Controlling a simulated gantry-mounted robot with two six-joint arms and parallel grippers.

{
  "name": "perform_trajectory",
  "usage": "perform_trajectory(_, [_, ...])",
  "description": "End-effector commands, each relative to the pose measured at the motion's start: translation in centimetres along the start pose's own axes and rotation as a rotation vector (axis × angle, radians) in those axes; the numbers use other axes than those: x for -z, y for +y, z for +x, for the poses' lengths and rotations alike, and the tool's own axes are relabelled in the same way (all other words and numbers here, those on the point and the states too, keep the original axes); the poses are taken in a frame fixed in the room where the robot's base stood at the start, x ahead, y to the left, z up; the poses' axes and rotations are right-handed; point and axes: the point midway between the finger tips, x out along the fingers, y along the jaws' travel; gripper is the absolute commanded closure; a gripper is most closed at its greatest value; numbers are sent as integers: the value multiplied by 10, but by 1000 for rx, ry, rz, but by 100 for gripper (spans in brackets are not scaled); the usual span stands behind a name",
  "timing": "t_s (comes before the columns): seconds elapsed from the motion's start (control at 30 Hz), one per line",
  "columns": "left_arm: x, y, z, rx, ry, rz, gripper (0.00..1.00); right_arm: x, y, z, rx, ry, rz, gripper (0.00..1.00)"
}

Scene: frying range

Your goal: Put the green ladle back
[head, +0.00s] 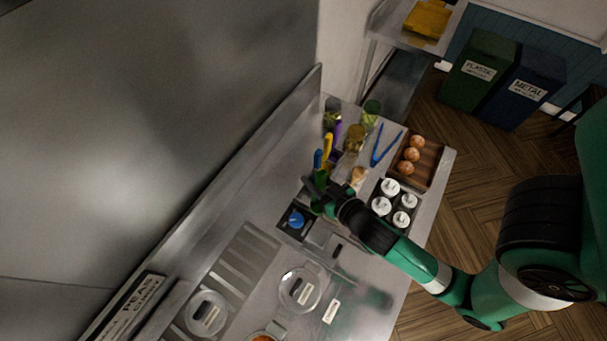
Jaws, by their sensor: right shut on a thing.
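My right gripper (314,195) reaches in from the right over the steel counter. It is shut on the green ladle (320,180), of which only a small green part shows at the fingers. The rest of the ladle is hidden by the gripper and wrist. Other upright utensil handles stand just beyond it in a row: a blue one (317,159), a yellow one (327,146) and a purple one (337,132). I cannot tell whether the ladle touches their holder. My left gripper is not in view.
Beyond the gripper are jars (355,138), blue tongs (383,148) and a wooden tray (433,160) with round brown items. White-lidded containers (390,187) stand close to my right forearm. A blue-knobbed item (296,219) and lidded pans (300,289) lie nearer. A steel wall bounds the left.

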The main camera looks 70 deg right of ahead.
Motion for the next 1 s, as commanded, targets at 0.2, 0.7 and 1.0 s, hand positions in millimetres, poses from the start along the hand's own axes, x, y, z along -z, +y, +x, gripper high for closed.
perform_trajectory(0.2, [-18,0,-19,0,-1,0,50,-22,14,63,-4,4,4,100])
perform_trajectory(0.7, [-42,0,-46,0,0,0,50,-49,20,106,0,2,1,100])
perform_trajectory(1.0, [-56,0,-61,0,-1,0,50,-67,20,112,1,1,-1,100])
